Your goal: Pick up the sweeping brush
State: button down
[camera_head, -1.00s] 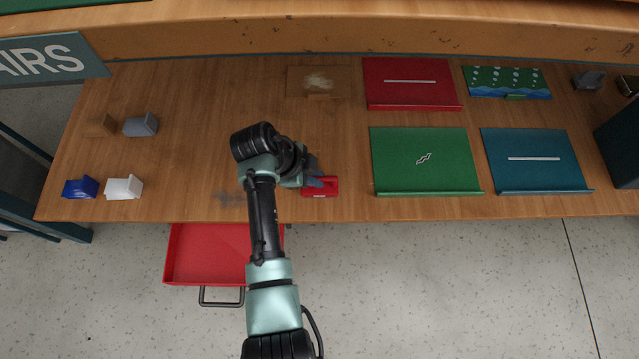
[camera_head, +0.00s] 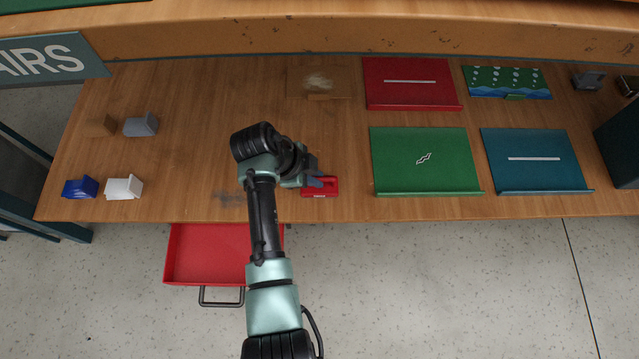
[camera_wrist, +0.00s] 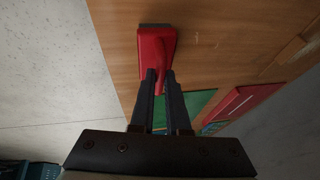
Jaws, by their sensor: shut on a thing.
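The sweeping brush (camera_head: 322,188) is red and lies near the front edge of the wooden workbench, left of the green tray. In the wrist view the brush (camera_wrist: 157,45) has a wide red head with a dark edge and a narrow red handle. My gripper (camera_head: 316,182) is at the brush, reaching it from the left. In the wrist view my gripper (camera_wrist: 160,78) has its two dark fingers on either side of the handle, shut on it. I cannot tell whether the brush touches the bench. My arm hides part of the bench.
A green tray (camera_head: 425,180) stands right of the brush, with a red tray (camera_head: 375,95) behind it and a blue tray (camera_head: 540,178) beyond. A red drawer (camera_head: 205,245) is pulled out below the bench. Dark dust (camera_head: 228,197) lies left of my arm. Small blocks sit far left.

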notch_tip(320, 180, up, 10)
jog(key=p, duration=0.6)
jog(key=c, duration=1.5)
grip_release()
grip_shut()
